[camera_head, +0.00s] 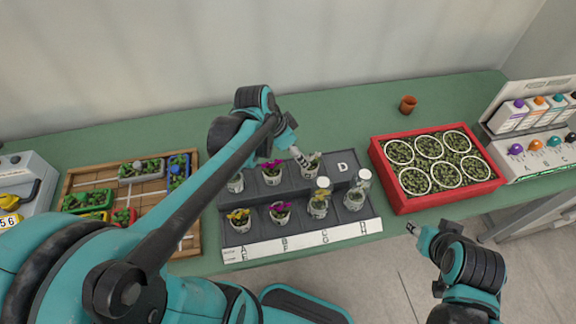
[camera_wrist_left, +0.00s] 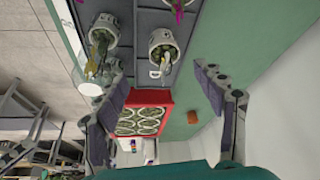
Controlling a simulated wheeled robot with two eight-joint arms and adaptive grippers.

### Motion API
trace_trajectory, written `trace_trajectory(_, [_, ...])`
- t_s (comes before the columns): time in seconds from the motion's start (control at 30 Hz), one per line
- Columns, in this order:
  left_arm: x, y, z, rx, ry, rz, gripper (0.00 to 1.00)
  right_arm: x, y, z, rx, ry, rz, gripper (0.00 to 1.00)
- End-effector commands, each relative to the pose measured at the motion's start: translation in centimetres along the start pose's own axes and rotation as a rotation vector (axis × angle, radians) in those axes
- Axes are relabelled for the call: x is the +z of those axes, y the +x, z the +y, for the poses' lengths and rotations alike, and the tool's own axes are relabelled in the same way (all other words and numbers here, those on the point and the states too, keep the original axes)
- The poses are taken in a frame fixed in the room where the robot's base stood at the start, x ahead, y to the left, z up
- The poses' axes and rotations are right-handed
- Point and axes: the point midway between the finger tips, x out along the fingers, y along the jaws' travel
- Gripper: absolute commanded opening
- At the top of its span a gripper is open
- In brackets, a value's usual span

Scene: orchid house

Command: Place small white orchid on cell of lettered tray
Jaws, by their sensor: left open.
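The dark grey lettered tray (camera_head: 341,184) lies on the green bench, with potted orchids in two stepped rows. Its back-right cell D (camera_head: 343,167) is empty. A small potted orchid (camera_head: 311,168) stands beside it in the back row; its bloom is hard to make out. My left gripper (camera_head: 302,158) is at this pot. In the left wrist view my open fingers (camera_wrist_left: 158,72) stand apart, with a speckled white pot (camera_wrist_left: 163,42) ahead between them, not gripped. My right gripper (camera_head: 412,228) is off the bench's front edge, too small to read.
Pots with magenta blooms (camera_head: 271,175) and yellow blooms (camera_head: 240,220) stand in neighbouring cells. A red crate (camera_head: 388,183) of round plantings is right of the tray. A terracotta pot (camera_head: 408,104) stands behind it. A wooden tray (camera_head: 190,240) of planters is at left, partly behind my arm.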

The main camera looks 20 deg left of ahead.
Motion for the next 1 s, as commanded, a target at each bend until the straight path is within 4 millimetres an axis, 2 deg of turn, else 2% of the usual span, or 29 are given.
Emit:
trace_trajectory(0.03, [0.8,-0.9,1.3,-0.033,-0.051,0.002,0.7,0.0,0.0,0.0,0.0,0.0,0.0,0.4])
trace_trajectory(0.2, [3.6,-3.5,4.3,-0.169,-0.278,0.048,0.7,0.0,0.0,0.0,0.0,0.0,0.0,0.4])
trace_trajectory(0.4, [6.4,-4.8,6.3,-0.271,-0.479,0.143,0.7,0.0,0.0,0.0,0.0,0.0,0.0,0.4])
trace_trajectory(0.57, [7.3,-5.0,6.8,-0.3,-0.551,0.186,0.7,0.0,0.0,0.0,0.0,0.0,0.0,0.4])
trace_trajectory(1.0, [7.4,-5.0,6.8,-0.303,-0.562,0.193,0.7,0.0,0.0,0.0,0.0,0.0,0.0,0.4])
